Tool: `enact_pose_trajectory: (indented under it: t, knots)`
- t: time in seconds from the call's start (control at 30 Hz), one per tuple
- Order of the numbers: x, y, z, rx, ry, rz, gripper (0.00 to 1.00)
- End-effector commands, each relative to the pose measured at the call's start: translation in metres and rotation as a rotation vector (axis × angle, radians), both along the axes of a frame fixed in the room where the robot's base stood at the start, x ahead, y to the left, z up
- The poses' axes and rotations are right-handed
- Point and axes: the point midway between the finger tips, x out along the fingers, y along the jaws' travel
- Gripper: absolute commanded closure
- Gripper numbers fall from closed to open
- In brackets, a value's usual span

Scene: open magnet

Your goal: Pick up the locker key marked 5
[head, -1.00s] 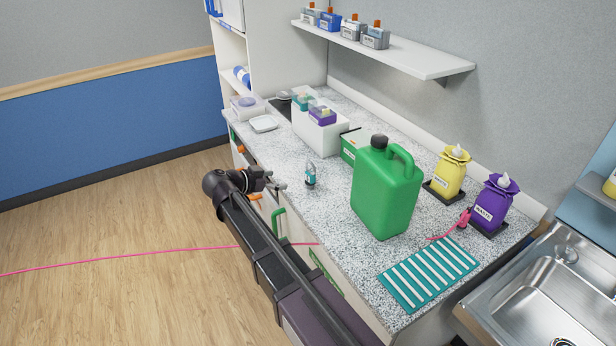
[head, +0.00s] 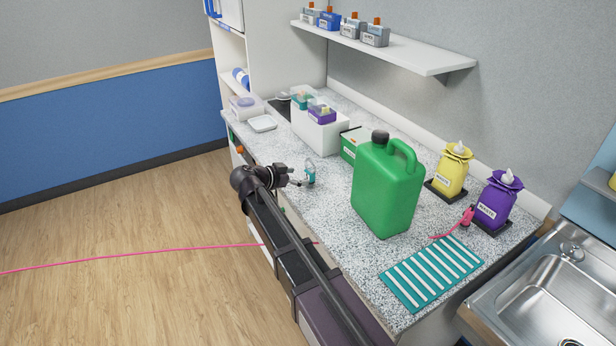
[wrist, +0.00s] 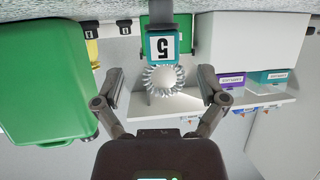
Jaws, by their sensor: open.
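The locker key marked 5 (head: 310,172) stands on the speckled counter, in front of the white bin. In the wrist view, which is upside down, its teal tag (wrist: 163,46) shows a black 5 on white, with a silver ridged round part (wrist: 164,77) beside it. My gripper (head: 296,178) is level with the key and just left of it in the head view. In the wrist view my gripper (wrist: 162,82) is open, with one finger on each side of the ridged part. Clear gaps show on both sides. I cannot tell how deep the key lies between the fingers.
A big green jug (head: 385,195) stands right of the key. A white bin (head: 318,134) and a green box (head: 352,146) are behind it. A teal striped mat (head: 431,274) lies nearer the sink (head: 550,285). Bare counter (head: 322,205) lies in front of the jug.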

Motion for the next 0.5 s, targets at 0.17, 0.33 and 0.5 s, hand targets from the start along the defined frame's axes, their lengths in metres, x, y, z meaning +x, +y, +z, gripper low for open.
enact_pose_trajectory:
  t: [0.17, 0.33, 0.5]
  knots:
    - [0.0, 0.0, -0.001, 0.0, 0.0, 0.0, 0.09]
    - [0.007, -0.007, -0.005, -0.001, 0.001, -0.002, 0.09]
    - [0.02, -0.019, -0.013, 0.0, 0.0, -0.001, 0.09]
